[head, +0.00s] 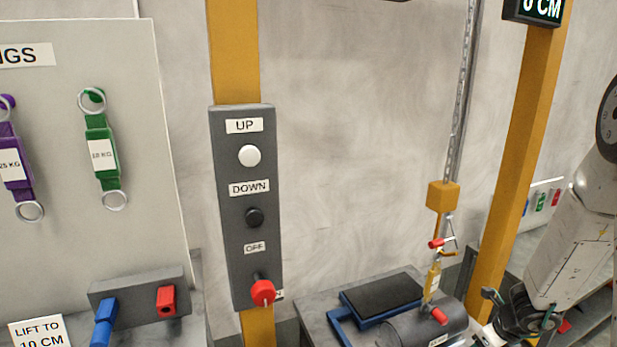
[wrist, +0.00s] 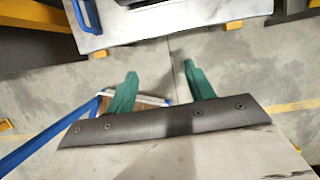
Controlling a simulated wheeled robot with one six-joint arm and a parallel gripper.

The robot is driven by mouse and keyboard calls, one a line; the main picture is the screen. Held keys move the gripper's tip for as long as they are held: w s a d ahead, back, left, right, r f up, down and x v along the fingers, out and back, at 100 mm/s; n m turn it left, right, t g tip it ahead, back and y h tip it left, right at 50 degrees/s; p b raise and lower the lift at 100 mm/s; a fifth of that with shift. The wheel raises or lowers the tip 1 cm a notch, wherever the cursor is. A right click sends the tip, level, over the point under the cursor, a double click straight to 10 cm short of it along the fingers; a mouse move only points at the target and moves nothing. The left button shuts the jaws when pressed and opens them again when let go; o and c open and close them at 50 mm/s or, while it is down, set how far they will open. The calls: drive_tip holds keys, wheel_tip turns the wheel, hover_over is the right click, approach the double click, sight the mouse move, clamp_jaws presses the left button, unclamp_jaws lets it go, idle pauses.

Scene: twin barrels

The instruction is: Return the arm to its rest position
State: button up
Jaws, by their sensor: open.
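My gripper shows in the wrist view (wrist: 160,82) with its two green fingers spread apart and nothing between them. Below it there is grey floor, with the edge of a pale metal surface farther up the picture. In the head view my arm comes in at the right edge, bent downward. My gripper (head: 515,320) is low at the right there, close to the right end of a dark grey barrel (head: 405,330). I cannot tell from this view whether it touches the barrel.
A yellow hook block (head: 443,196) hangs on a chain above the barrel, with a yellow sling below it. A control box (head: 240,215) with UP, DOWN and OFF stands on a yellow post. A sling board (head: 100,180) is at left. A yellow post (head: 517,170) stands near my arm.

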drive_tip(key=s+a+r+n+g+y, duration=0.2)
drive_tip(key=s+a+r+n, duration=0.2)
drive_tip(key=a+r+n, duration=0.4)
drive_tip(key=s+a+r+n+g+y, duration=0.15)
drive_tip(key=s+a+r+n, duration=0.3)
drive_tip(key=r+n, duration=0.45)
drive_tip(key=s+a+r+n+h, duration=0.2)
drive_tip(key=s+r+n, duration=0.5)
drive_tip(key=s+r, duration=0.1)
drive_tip(key=s+a+r+n+t+h, duration=0.1)
drive_tip(key=s+a+r+n+h, duration=0.2)
drive_tip(key=s+r+n, duration=0.4)
drive_tip(key=shift+s+r+n, duration=0.4)
drive_tip(key=shift+s+r, duration=0.1)
drive_tip(key=shift+s, duration=0.3)
